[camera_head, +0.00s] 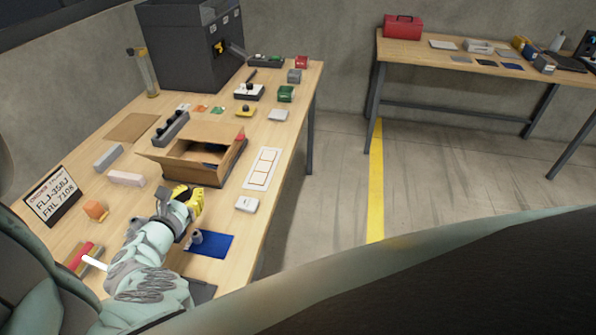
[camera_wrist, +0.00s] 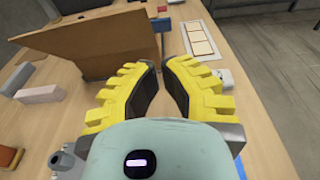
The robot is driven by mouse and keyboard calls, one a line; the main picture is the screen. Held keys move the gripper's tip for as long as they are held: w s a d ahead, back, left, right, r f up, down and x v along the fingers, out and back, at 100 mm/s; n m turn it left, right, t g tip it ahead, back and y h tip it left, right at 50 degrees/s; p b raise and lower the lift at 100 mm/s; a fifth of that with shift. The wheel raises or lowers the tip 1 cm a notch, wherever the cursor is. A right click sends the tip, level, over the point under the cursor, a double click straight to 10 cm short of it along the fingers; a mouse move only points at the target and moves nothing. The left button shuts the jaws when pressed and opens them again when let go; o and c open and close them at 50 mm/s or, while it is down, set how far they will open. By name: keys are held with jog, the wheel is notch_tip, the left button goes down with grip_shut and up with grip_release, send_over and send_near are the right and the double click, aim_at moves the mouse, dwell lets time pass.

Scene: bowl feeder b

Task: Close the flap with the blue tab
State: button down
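An open cardboard box (camera_head: 192,171) stands on the workbench in the head view, with flaps raised and its inside partly dark. In the wrist view a large brown flap (camera_wrist: 95,45) stands tilted up ahead of my gripper. A small blue piece (camera_wrist: 158,42) shows by its right edge; I cannot tell whether it is the tab. My gripper (camera_wrist: 160,66) has yellow ridged fingers with a narrow gap between them and nothing held. In the head view my gripper (camera_head: 189,193) is just in front of the box's near side; contact with it is unclear.
A white card with framed squares (camera_head: 262,168) lies right of the box. A blue mat (camera_head: 210,245) and a white block (camera_head: 246,204) are near the front edge. A pink block (camera_head: 126,178) and orange block (camera_head: 95,210) lie left. A dark machine (camera_head: 190,45) stands behind.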

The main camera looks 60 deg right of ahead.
jog(key=b+x, duration=0.4)
jog(key=x, duration=0.3)
jog(key=shift+d, duration=0.35)
jog(key=shift+w+r+y+p, duration=0.25)
jog(key=shift+y+p, duration=0.15)
jog(key=shift+p, duration=0.3)
dwell(0.4)
